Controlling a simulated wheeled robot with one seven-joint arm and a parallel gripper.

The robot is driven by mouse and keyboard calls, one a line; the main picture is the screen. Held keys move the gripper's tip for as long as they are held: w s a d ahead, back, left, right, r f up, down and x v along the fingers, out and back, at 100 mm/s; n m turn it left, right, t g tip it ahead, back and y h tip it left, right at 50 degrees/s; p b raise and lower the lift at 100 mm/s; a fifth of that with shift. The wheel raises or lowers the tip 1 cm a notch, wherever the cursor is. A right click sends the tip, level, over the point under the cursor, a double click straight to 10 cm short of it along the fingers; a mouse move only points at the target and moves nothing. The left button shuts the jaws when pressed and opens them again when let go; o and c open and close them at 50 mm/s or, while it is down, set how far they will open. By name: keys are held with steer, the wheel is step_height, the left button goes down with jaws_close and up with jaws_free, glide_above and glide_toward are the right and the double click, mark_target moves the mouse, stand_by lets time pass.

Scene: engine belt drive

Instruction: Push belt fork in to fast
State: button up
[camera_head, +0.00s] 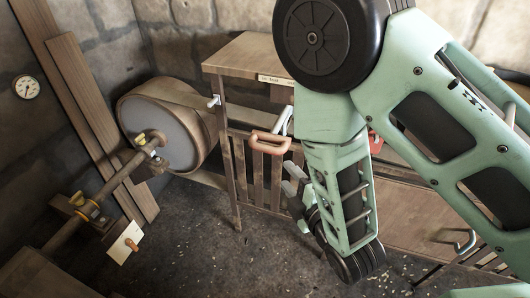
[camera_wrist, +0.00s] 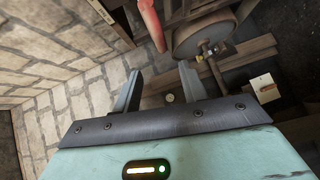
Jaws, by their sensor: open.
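A copper-red handle (camera_head: 268,143), which may be the belt fork's, sticks out from the front of the wooden frame (camera_head: 245,55), left of my arm. A small label (camera_head: 275,80) is on the frame's top edge, too small to read surely. My gripper (camera_head: 288,178) is open and empty, below and slightly right of the handle, apart from it. In the wrist view my gripper's two fingers (camera_wrist: 160,82) are spread with nothing between them. A red bar (camera_wrist: 151,22) shows beyond them at the top; I cannot tell if it is the same handle.
A large belted drum (camera_head: 165,130) stands left of the frame. A red part (camera_head: 375,142) shows behind my arm. The floor (camera_head: 215,255) is clear.

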mark_target(266, 151)
steer(key=b+x, duration=0.8)
steer(key=x, duration=0.6)
steer(key=shift+w, duration=0.1)
